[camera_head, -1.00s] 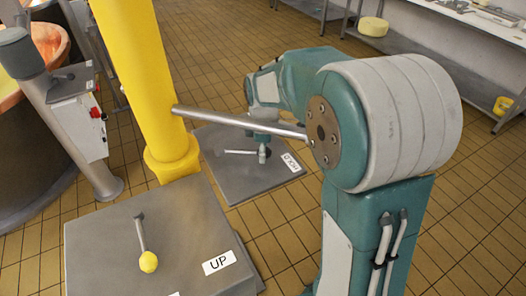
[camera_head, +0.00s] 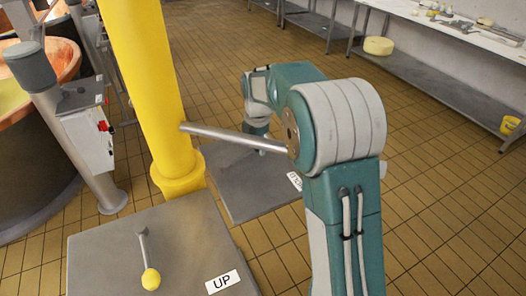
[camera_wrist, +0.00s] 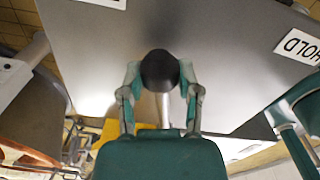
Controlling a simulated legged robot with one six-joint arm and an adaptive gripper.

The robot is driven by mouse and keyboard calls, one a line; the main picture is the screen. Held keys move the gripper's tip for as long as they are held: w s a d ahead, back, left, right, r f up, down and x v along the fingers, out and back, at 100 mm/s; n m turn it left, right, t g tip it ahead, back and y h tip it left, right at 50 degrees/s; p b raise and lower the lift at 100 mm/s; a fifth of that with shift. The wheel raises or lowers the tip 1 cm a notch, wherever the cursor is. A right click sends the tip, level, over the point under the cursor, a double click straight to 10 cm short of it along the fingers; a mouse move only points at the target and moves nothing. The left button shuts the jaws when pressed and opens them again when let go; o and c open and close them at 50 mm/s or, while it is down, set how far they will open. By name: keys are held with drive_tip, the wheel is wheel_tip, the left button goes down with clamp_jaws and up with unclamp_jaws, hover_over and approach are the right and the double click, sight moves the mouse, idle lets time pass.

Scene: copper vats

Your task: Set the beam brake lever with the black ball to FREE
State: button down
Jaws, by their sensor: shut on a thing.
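The black ball (camera_wrist: 159,68) of the beam brake lever sits between the fingertips of my gripper (camera_wrist: 161,80) in the wrist view, and the fingers are closed on it. Part of the pale lever rod (camera_wrist: 163,106) shows below the ball. The grey plate (camera_wrist: 220,40) lies behind, with a HOLD label (camera_wrist: 299,46) at the right and a second label (camera_wrist: 105,2) cut off at the top left. In the head view this grey plate (camera_head: 238,205) lies behind my arm.
A nearer grey plate (camera_head: 105,265) carries a lever with a yellow ball (camera_head: 151,279) and an UP label (camera_head: 224,281). A yellow column (camera_head: 148,90) stands left of my arm. A copper vat (camera_head: 40,80) and a control box (camera_head: 90,138) stand further left. Tiled floor is clear at right.

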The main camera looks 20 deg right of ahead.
sight(247, 149)
drive_tip(key=shift+w+a+n, duration=0.6)
drive_tip(key=shift+w+n, duration=0.15)
drive_tip(key=shift+n, duration=0.2)
drive_tip(key=shift+w+a+n, duration=0.55)
drive_tip(key=shift+w+n, duration=0.2)
drive_tip(key=shift+n, duration=0.2)
drive_tip(key=shift+c, duration=1.5)
unclamp_jaws()
drive_tip(key=shift+w, duration=0.1)
drive_tip(key=shift+a, duration=0.1)
wheel_tip(247, 149, up, 12)
drive_tip(key=shift+f, duration=0.1)
